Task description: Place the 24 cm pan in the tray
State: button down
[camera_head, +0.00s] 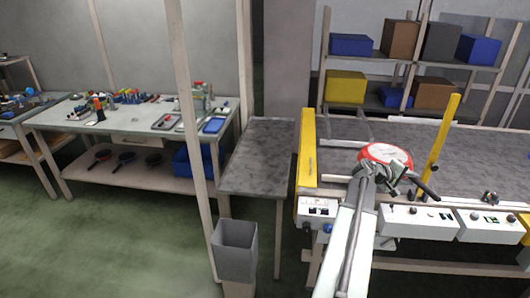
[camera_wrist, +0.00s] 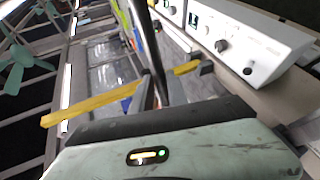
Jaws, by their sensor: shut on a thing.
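A pan with a red rim and a pale centre (camera_head: 385,152) is over the left part of the conveyor in the head view. My gripper (camera_head: 378,178) is at its near side, partly covering it. In the wrist view my gripper (camera_wrist: 165,90) is shut on a long dark handle (camera_wrist: 152,45) that runs up between its fingers; the pan body is out of that view. Grey trays (camera_head: 165,121) and a blue tray (camera_head: 214,126) lie on the workbench at the left. I cannot tell which tray the task means, nor read the pan's size.
The dark conveyor belt (camera_head: 475,150) has yellow posts (camera_head: 308,145) (camera_head: 440,135) and control boxes (camera_head: 405,221) along its front. A bare grey table (camera_head: 258,160) stands left of it, with a grey bin (camera_head: 235,242) in front. Dark pans (camera_head: 127,158) lie on the workbench's lower shelf. Left floor is clear.

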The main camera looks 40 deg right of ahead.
aim_at(263, 173)
jog(key=u, duration=0.75)
jog(key=i, duration=1)
jog(key=z, duration=0.05)
